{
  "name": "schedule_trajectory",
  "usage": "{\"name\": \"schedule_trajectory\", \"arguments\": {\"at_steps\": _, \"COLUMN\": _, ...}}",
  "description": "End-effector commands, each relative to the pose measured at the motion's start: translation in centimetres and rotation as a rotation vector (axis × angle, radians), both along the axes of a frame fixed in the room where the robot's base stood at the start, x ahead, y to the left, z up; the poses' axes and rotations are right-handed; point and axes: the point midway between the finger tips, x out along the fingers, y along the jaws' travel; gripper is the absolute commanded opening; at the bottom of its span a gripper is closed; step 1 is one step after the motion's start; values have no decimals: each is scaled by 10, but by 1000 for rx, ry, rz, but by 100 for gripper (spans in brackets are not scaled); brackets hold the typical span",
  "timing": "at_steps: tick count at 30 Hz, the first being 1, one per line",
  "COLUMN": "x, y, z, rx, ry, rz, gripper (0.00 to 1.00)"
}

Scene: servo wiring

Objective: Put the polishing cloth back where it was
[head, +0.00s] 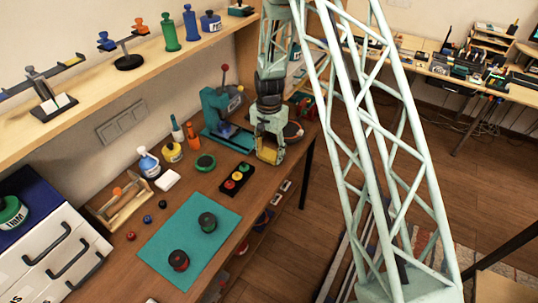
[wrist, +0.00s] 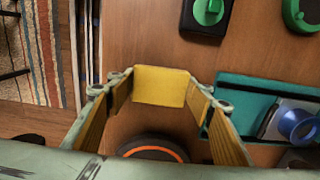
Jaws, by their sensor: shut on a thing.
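A yellow square piece (wrist: 160,86), which looks like the folded polishing cloth, sits between the fingertips of my gripper (wrist: 158,88) in the wrist view. The fingers are shut on it from left and right. In the head view my gripper (head: 268,157) hangs low at the right part of the workbench, to the right of the black three-button box. I cannot tell whether the cloth touches the bench top.
The button box (head: 237,179) and teal press (head: 225,115) stand close to my gripper. A dark disc with an orange ring (wrist: 152,150) is nearby. A teal mat (head: 165,248) bears two round parts. Bottles line the wall side. The bench edge and floor are to the right.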

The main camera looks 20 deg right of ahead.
Motion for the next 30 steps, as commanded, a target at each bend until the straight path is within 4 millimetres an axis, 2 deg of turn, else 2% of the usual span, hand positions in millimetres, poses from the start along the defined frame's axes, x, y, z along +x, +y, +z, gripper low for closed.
{"name": "schedule_trajectory", "arguments": {"at_steps": 18, "x": 0, "y": 0, "z": -9, "rx": 0, "ry": 0, "rz": 0, "gripper": 34}}
{"name": "schedule_trajectory", "arguments": {"at_steps": 19, "x": 0, "y": 0, "z": -9, "rx": 0, "ry": 0, "rz": 0, "gripper": 50}}
{"name": "schedule_trajectory", "arguments": {"at_steps": 22, "x": 0, "y": 0, "z": -8, "rx": 0, "ry": 0, "rz": 0, "gripper": 59}}
{"name": "schedule_trajectory", "arguments": {"at_steps": 30, "x": 0, "y": 0, "z": -8, "rx": 0, "ry": 0, "rz": 0, "gripper": 61}}
